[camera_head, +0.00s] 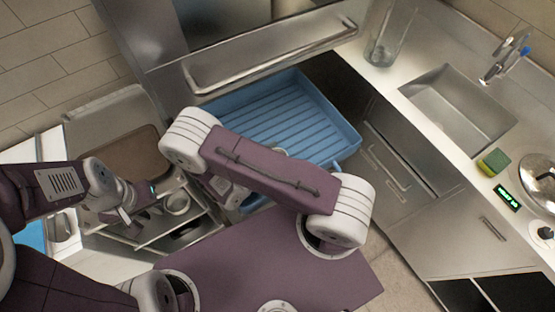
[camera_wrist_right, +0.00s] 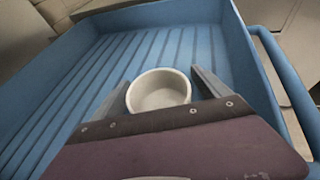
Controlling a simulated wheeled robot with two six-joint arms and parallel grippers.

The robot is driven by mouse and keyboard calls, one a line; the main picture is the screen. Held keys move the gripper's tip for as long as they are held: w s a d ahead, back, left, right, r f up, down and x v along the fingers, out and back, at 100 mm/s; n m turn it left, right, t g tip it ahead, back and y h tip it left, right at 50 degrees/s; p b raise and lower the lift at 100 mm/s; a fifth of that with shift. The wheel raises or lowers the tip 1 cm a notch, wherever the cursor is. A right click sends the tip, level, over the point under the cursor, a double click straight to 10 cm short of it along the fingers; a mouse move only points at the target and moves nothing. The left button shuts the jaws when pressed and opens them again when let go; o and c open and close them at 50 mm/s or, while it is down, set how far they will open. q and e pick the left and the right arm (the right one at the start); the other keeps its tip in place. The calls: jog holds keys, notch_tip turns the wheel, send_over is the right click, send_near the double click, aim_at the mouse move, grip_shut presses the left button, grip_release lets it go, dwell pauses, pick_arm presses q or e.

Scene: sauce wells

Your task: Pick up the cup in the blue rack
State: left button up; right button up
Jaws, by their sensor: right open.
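The blue rack (camera_head: 285,108) is a shallow ribbed tray at the centre of the head view; it also fills much of the right wrist view (camera_wrist_right: 205,50). A small white cup (camera_wrist_right: 158,92) stands upright in the rack, its open top facing the camera. My right gripper (camera_wrist_right: 160,78) is open, with one finger on each side of the cup. Whether the fingers touch it cannot be told. In the head view my right arm hides most of that gripper and of the cup. My left gripper (camera_head: 127,208) is away at the left, over a lower shelf; its jaws are unclear.
A shelf unit with a white bowl (camera_head: 177,202) stands at the left. A long metal handle (camera_head: 270,58) runs behind the rack. To the right are a glass container (camera_head: 385,40), a sink (camera_head: 457,108), a sponge (camera_head: 494,162) and a pot lid (camera_head: 540,180) on the counter.

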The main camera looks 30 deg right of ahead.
aim_at(284, 153)
jog(key=shift+a, duration=0.1)
jog(key=c, duration=1.5)
jog(key=r, duration=0.4)
jog(key=shift+s+d+r, duration=0.15)
jog(key=shift+d+r, duration=0.15)
jog(key=shift+d, duration=0.05)
jog(key=s+d+r+p, duration=0.4)
jog(key=d+r+p, duration=0.2)
jog(key=d+p, duration=0.2)
jog(key=shift+s+d+r, duration=0.2)
jog(key=shift+s+d, duration=0.15)
jog(key=shift+d, duration=0.7)
